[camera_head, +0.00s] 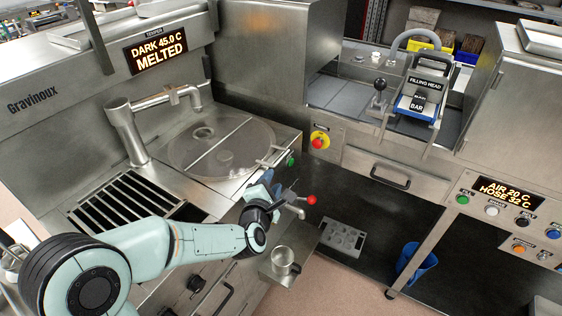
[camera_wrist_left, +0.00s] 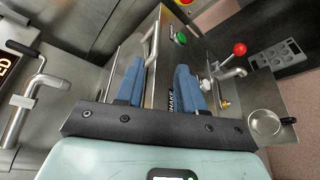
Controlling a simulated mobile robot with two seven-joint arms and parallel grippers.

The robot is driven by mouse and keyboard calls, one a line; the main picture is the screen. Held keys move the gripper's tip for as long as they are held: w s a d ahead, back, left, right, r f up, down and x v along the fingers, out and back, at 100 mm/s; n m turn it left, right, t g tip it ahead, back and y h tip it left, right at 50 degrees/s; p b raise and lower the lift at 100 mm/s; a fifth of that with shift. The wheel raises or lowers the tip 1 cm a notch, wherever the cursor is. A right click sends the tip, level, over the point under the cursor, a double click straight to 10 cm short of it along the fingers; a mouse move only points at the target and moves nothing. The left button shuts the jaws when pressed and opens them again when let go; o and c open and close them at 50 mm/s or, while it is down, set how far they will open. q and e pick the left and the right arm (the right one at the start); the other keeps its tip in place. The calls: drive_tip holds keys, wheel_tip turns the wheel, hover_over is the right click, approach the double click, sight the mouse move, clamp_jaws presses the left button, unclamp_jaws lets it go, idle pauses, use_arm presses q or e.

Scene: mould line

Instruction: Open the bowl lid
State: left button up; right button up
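The bowl lid (camera_head: 205,160) is a round, see-through disc lying flat and closed over the bowl in the steel counter, with a bar across its middle. A metal handle (camera_head: 270,157) sits at its right front edge; it also shows in the left wrist view (camera_wrist_left: 152,45). My left gripper (camera_head: 270,180) is just in front of the handle. In the left wrist view its two blue fingers (camera_wrist_left: 158,80) are spread apart with nothing between them, and the handle is beyond their tips. My right gripper is not in view.
A spout (camera_head: 165,100) stands behind the lid at left. A red-knobbed tap (camera_head: 311,200) is close to my left gripper's right, with a small pot (camera_head: 283,261) below it. A green button (camera_head: 291,161) is beside the handle. A slotted grate (camera_head: 125,203) lies at left.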

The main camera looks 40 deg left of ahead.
sight(280, 160)
use_arm(q)
drive_tip(key=x, duration=0.4)
drive_tip(key=p+x, duration=0.1)
drive_tip(key=x, duration=0.8)
drive_tip(key=shift+w+a+r, duration=0.15)
drive_tip(key=shift+a+r, duration=0.1)
clamp_jaws()
